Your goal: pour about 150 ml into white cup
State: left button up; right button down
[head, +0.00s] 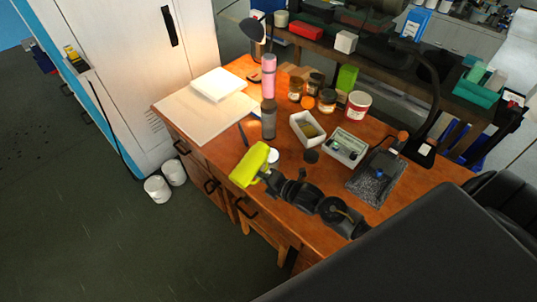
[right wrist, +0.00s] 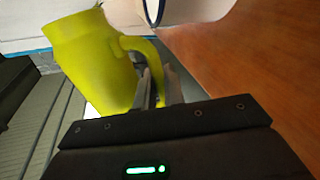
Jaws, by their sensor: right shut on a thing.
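A yellow-green pitcher (head: 249,166) is in the air over the near edge of the wooden desk, and looks tilted in the head view. My right gripper (head: 268,177) is shut on its handle; the pitcher (right wrist: 93,62) and the handle between the fingers (right wrist: 157,88) also show in the right wrist view. A small white round thing, probably the white cup (head: 273,157), stands on the desk just behind the pitcher, partly hidden. A pale, dark-rimmed oval (right wrist: 153,10) at the top of the right wrist view may be the cup. The pitcher's contents are not visible. My left gripper is not in view.
A pink bottle (head: 268,76) and a dark grey bottle (head: 268,120) stand behind the cup. To the right are a white tray (head: 295,133), several jars, a grey box (head: 345,160) and a dark disc (head: 311,156). A pale board (head: 205,115) lies at left.

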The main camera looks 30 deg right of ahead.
jog(key=shift+a+r, duration=0.1)
jog(key=shift+r, duration=0.1)
dwell(0.3)
jog(key=shift+s+a+r+m+p, duration=0.2)
jog(key=shift+a+m+p, duration=0.15)
jog(key=shift+p, duration=0.2)
jog(key=shift+a+r+m+p, duration=0.1)
jog(key=shift+r+m+p, duration=0.15)
jog(key=shift+p, duration=0.15)
dwell(0.6)
notch_tip(320, 180, down, 2)
jog(key=n+b, duration=0.1)
jog(key=b, duration=0.2)
jog(key=shift+f, duration=0.25)
jog(key=shift+n+b, duration=0.4)
jog(key=shift+b, duration=0.05)
jog(key=shift+r+t+h+p, duration=0.3)
jog(key=shift+r, duration=0.05)
jog(key=shift+w+d+r+n+h, duration=0.2)
jog(key=shift+d+r+n+h, duration=0.1)
jog(key=shift+d+n, duration=0.3)
jog(key=shift+w+d+r+n+t+p, duration=0.1)
jog(key=shift+r+n+t+p, duration=0.15)
jog(key=shift+r, duration=0.2)
jog(key=shift+w+d+r+n+t+p, duration=0.1)
jog(key=shift+r+n+p, duration=0.05)
jog(key=shift+r+p, duration=0.2)
jog(key=shift+r, duration=0.2)
